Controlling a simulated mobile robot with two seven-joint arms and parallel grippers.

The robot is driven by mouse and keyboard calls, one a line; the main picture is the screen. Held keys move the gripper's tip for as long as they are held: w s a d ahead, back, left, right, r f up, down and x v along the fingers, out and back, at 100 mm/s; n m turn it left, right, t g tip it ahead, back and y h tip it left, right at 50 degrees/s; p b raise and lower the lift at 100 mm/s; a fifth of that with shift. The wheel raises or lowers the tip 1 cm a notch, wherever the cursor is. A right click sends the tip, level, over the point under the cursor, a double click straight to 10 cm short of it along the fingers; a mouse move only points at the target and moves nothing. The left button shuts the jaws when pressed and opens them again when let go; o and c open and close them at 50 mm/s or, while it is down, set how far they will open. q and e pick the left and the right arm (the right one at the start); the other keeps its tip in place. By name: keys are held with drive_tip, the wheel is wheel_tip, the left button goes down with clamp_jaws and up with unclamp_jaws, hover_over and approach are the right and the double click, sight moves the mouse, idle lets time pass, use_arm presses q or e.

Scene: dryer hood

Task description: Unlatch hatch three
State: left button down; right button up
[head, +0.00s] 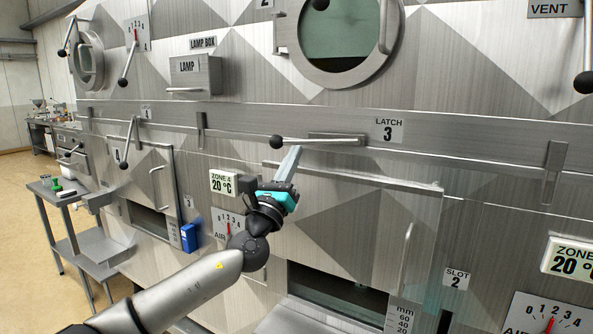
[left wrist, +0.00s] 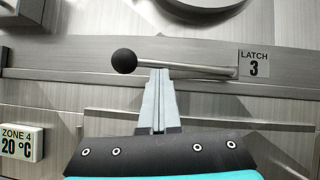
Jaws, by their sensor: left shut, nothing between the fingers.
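The latch 3 lever (head: 315,141) lies nearly level, with its black ball knob (head: 277,142) at the left end. Its "LATCH 3" label (head: 389,130) is to the right. In the left wrist view the lever (left wrist: 190,68) slopes slightly down from its knob (left wrist: 124,62) toward the label (left wrist: 254,63). My left gripper (head: 294,150) is shut and empty, its fingertips pointing up at the lever's underside, just right of the knob. The fingertips (left wrist: 158,72) meet the bar in the wrist view; I cannot tell whether they touch. My right gripper is out of view.
A metal rail (head: 480,160) runs along the hood by the lever. Below is a large panel with a vertical handle (head: 405,245) and a slot opening (head: 335,293). A round window (head: 340,35) is above. A side table (head: 62,190) stands left, with open floor beyond.

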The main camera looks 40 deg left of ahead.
use_arm(q)
drive_tip(key=shift+a+r, duration=0.1)
drive_tip(key=shift+r, duration=0.35)
drive_tip(key=shift+s+r+y, duration=0.1)
drive_tip(key=shift+r+y, duration=0.1)
drive_tip(key=shift+y, duration=0.1)
drive_tip(key=shift+a+f, duration=0.1)
drive_tip(key=f+b+v, duration=0.1)
drive_tip(key=b+v, duration=0.2)
drive_tip(key=v, duration=0.3)
drive_tip(key=w+f+b+v, duration=0.1)
drive_tip(key=b+v, duration=0.3)
drive_tip(key=v, duration=0.3)
drive_tip(key=shift+w+a+f, duration=0.3)
drive_tip(key=shift+a+f, duration=0.05)
idle(0.3)
